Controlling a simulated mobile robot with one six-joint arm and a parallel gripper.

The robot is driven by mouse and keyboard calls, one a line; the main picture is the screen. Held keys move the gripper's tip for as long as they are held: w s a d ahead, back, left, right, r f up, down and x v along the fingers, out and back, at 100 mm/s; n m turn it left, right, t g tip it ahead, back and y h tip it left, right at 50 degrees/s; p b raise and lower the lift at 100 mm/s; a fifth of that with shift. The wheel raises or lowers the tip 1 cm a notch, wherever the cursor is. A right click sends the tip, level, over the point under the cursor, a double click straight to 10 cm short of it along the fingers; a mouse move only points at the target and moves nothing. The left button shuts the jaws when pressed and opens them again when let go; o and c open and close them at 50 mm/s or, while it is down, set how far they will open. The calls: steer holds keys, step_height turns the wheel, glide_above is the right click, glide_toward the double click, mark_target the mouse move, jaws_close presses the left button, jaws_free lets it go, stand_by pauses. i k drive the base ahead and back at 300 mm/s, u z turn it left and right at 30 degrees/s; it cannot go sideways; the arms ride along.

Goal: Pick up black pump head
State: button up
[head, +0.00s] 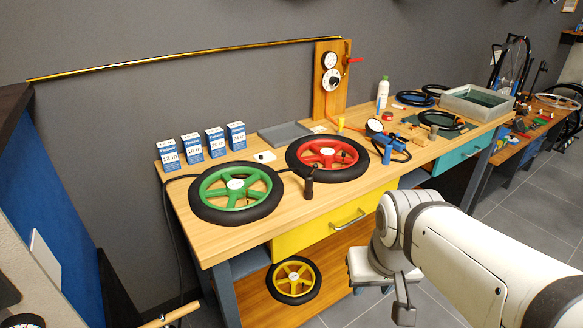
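A small upright black piece (309,184), which looks like the black pump head, is on the workbench (225,238) near its front edge. It is between the green wheel and the red wheel. A thin black hose appears to run towards it from the left, partly hidden by the green wheel's tyre. My gripper (381,301) hangs in front of the bench at the lower right, well apart from the black piece. Its two dark fingers look spread, with nothing seen between them.
The green wheel (235,184) and red wheel (327,154) lie flat close beside the black piece. Blue boxes (190,148) stand behind. A gauge (375,126) and blue parts (387,153) lie to the right. A yellow drawer (325,228) with a protruding handle is below.

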mark_target(309, 180)
steer(key=z, duration=0.15)
steer(key=i, duration=0.9)
steer(key=u, duration=0.05)
